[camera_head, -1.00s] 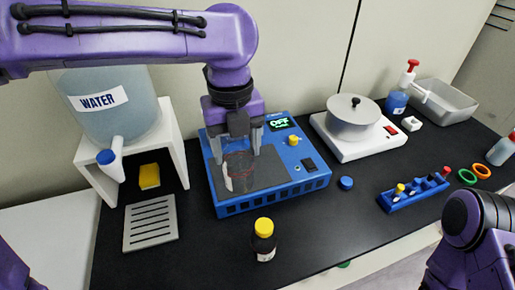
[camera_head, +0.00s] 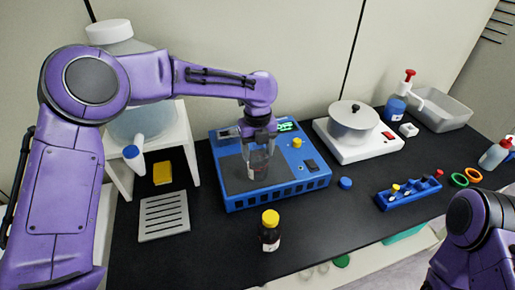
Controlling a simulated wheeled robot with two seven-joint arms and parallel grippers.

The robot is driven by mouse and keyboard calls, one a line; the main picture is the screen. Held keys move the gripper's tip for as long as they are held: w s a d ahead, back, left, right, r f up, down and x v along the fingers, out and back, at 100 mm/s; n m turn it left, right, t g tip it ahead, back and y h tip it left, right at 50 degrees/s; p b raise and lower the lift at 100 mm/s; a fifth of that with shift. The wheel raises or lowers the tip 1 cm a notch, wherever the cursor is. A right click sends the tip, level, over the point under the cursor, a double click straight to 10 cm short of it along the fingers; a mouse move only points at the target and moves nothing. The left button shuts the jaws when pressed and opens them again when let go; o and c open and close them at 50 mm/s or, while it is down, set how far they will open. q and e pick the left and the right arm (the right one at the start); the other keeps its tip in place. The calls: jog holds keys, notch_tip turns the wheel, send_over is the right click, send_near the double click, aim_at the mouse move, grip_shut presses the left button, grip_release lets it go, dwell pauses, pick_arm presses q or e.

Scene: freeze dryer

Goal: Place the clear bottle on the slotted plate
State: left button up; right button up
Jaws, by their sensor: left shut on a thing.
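The clear bottle (camera_head: 259,167) is a dark-looking transparent vessel over the dark top of the blue device (camera_head: 284,188). My left gripper (camera_head: 259,150) reaches down from above and is shut on it. I cannot tell whether the bottle still touches the device. The slotted plate (camera_head: 163,229) is a light grey square with several slots, lying flat on the black counter at the left, in front of the water stand. It is empty. My right arm shows at the lower right edge, but its gripper is out of view.
A brown bottle with a yellow cap (camera_head: 270,232) stands in front of the blue device. A yellow sponge (camera_head: 162,173) lies behind the plate, by the white water stand (camera_head: 190,145). A blue cap (camera_head: 345,183) and a blue rack (camera_head: 408,195) are to the right.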

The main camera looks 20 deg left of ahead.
pick_arm(q)
jog(key=shift+w+f, duration=0.2)
jog(key=shift+w, duration=0.15)
jog(key=o, duration=1.3)
jog(key=shift+o, duration=0.2)
jog(key=shift+s+r, duration=0.15)
jog(key=shift+r, duration=0.1)
